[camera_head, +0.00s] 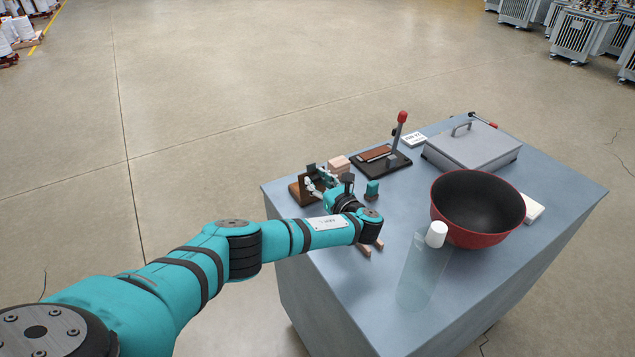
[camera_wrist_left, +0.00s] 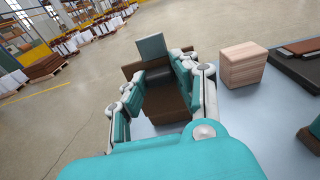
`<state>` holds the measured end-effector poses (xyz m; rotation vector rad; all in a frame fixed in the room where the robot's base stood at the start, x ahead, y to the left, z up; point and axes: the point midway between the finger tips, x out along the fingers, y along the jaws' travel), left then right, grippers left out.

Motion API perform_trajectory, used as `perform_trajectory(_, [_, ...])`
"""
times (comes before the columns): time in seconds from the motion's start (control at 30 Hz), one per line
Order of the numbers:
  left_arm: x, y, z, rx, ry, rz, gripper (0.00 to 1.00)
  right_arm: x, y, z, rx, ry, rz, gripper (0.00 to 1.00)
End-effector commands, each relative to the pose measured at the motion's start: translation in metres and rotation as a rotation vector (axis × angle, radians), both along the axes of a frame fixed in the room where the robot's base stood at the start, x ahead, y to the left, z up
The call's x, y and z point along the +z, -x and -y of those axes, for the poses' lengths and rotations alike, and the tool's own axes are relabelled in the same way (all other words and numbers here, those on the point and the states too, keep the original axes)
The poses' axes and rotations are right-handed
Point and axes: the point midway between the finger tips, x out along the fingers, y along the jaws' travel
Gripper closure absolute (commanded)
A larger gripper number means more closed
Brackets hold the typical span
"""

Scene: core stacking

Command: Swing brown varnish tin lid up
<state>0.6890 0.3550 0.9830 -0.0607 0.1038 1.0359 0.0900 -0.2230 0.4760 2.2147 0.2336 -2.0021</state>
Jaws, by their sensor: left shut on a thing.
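The brown varnish tin (camera_head: 299,192) is a small brown box near the left edge of the table. It also shows in the left wrist view (camera_wrist_left: 168,110), between my fingers. A dark part with an upright grey-green plate (camera_wrist_left: 151,47) stands at its far side; I cannot tell whether this is the lid. My left gripper (camera_head: 314,184) is at the tin, its fingers (camera_wrist_left: 155,82) shut on it from both sides. Whether they hold the lid or the body is unclear. The hand hides part of the tin. My right gripper is not in view.
A wooden block (camera_head: 339,164) stands close beside the tin. Behind are a dark base with a red-knobbed lever (camera_head: 401,130) and a grey lidded box (camera_head: 472,146). A red bowl (camera_head: 478,209) and a clear cylinder with white cap (camera_head: 424,270) stand right. Open floor lies left.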

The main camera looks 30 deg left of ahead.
Motion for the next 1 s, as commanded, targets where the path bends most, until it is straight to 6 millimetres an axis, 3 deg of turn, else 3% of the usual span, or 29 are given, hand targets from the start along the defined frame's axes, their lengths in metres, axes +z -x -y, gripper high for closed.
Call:
perform_trajectory(0.3, [-0.006, 0.005, 0.007, 0.004, -0.110, 0.065, 1.00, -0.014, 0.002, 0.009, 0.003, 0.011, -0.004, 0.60])
perform_trajectory(0.87, [-0.007, 0.007, 0.008, 0.003, -0.133, 0.075, 1.00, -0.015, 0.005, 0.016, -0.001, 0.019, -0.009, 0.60])
perform_trajectory(0.9, [-0.007, 0.007, 0.008, 0.003, -0.133, 0.075, 0.67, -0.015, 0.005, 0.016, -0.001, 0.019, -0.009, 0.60])
perform_trajectory(1.0, [-0.007, 0.007, 0.009, 0.003, -0.133, 0.075, 0.54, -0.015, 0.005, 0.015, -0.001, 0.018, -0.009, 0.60])
